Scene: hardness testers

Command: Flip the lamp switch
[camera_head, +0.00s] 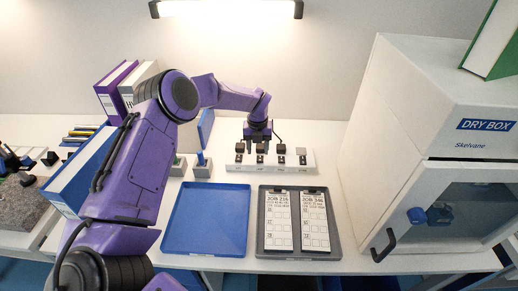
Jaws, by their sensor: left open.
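A white switch strip (292,163) lies at the back of the white table, with several dark switches or plugs in a row along it. My left arm reaches in from the left, and its gripper (260,147) is over the left-middle part of the strip, fingers pointing down. The fingers are small and dark against the dark pieces, so contact cannot be told. A lit lamp (228,9) is on the wall above. Which piece is the lamp switch cannot be told. My right gripper is out of view.
A blue tray (207,246) and a grey tray with two job cards (282,222) lie in front of the strip. A white dry box (440,130) stands at the right. Binders (117,90) stand behind my arm at the left. Small grey holders (202,170) sit left of the strip.

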